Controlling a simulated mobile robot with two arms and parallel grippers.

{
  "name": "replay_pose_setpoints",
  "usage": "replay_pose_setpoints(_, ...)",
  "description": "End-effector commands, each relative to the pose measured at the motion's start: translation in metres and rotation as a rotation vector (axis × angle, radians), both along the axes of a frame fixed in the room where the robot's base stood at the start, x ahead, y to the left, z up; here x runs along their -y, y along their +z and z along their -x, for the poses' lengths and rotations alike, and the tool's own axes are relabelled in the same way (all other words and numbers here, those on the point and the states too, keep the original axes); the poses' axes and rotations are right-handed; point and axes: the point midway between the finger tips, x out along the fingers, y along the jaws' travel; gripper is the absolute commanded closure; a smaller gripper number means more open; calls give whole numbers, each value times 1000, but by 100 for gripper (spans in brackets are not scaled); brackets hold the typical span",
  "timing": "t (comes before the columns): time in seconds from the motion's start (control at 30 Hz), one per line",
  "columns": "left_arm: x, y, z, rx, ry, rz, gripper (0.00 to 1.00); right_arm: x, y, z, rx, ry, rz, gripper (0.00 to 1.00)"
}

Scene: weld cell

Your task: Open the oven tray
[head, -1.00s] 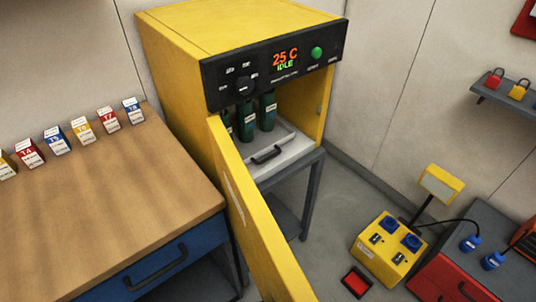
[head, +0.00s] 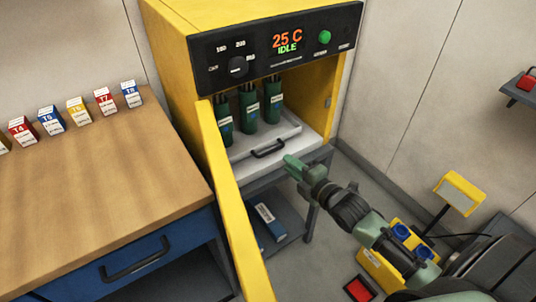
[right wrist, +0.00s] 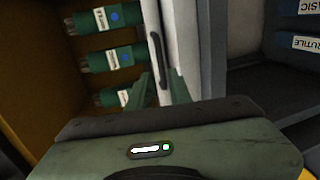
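The yellow oven (head: 175,60) stands with its door (head: 228,190) swung open toward the front left. Its pale grey tray (head: 240,150) sits inside and has a dark bar handle (head: 268,149) on its front. Several green canisters (head: 249,105) stand on the tray. My right gripper (head: 289,161) is just right of and in front of the handle. In the right wrist view its fingers (right wrist: 158,88) are apart and empty, and the handle (right wrist: 157,52) lies ahead, roughly in line with the gap. My left gripper is out of view.
A wooden-topped workbench (head: 90,190) with labelled boxes is at left. A shelf under the oven holds a blue box (head: 266,221). A yellow control box (head: 376,272) is on the right, partly behind my right arm. The open door bounds the left side.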

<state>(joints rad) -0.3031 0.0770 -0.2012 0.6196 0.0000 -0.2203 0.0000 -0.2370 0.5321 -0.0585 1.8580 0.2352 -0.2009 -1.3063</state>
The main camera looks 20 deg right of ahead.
Motion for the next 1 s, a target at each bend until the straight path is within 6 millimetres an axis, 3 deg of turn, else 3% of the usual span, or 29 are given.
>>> replay_pose_setpoints(0.47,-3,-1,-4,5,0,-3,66,-9,-14,-64,0,-2,-3,80)
replay_pose_setpoints(0.87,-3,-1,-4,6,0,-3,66,-10,-16,-72,-1,-2,-3,80)
replay_pose_setpoints(0.93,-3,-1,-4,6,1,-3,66,-10,-16,-72,-1,-2,-3,100)
replay_pose_setpoints(1.0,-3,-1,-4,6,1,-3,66,-10,-16,-72,-1,-1,-2,100)
